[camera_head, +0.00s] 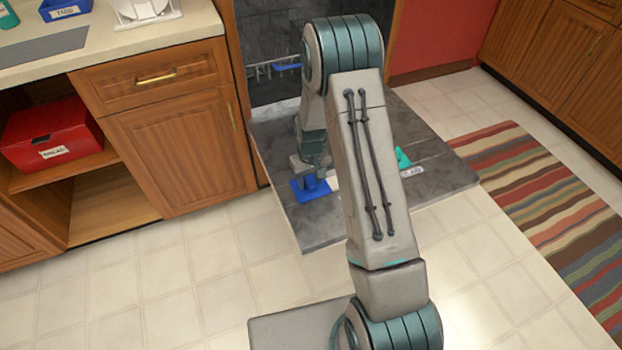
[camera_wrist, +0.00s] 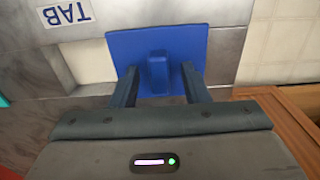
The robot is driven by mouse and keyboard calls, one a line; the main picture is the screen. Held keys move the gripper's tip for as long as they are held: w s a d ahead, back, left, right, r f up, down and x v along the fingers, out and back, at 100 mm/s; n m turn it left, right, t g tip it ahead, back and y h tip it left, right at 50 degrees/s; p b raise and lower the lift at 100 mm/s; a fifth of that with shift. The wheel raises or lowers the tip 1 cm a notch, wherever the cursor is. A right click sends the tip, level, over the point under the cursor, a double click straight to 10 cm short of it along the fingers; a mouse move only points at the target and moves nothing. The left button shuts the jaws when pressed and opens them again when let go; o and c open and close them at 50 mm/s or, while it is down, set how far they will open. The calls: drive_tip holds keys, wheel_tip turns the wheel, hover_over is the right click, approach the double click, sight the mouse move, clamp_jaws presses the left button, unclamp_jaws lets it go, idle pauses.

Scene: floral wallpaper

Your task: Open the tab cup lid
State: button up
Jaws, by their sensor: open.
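The tab cup lid (camera_head: 311,194) is a blue square plate on the inner face of the lowered grey door (camera_head: 320,230). My gripper (camera_wrist: 159,68) is open, with one finger on each side of the grip. I cannot tell whether either finger touches it. A white "TAB" label (camera_wrist: 66,14) lies beside the lid.
A teal part (camera_head: 403,158) with a white label sits on the door right of my arm. Wooden cabinets (camera_head: 180,150) stand to the left, with a red box (camera_head: 50,133) on an open shelf. A striped rug (camera_head: 545,205) lies at the right. The tiled floor at front left is clear.

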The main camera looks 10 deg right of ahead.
wheel_tip(320, 180, up, 14)
drive_tip(key=p, duration=0.2)
idle(0.4)
wheel_tip(320, 180, up, 10)
drive_tip(key=p, duration=0.4)
hover_over(311, 183)
drive_tip(key=s, duration=0.4)
drive_tip(key=s+r+m+t+p, duration=0.2)
drive_tip(key=s+r+p, duration=0.8)
drive_tip(key=s+r, duration=1)
wheel_tip(311, 183, up, 2)
drive_tip(key=shift+s+t, duration=0.3)
drive_tip(key=shift+t, duration=0.1)
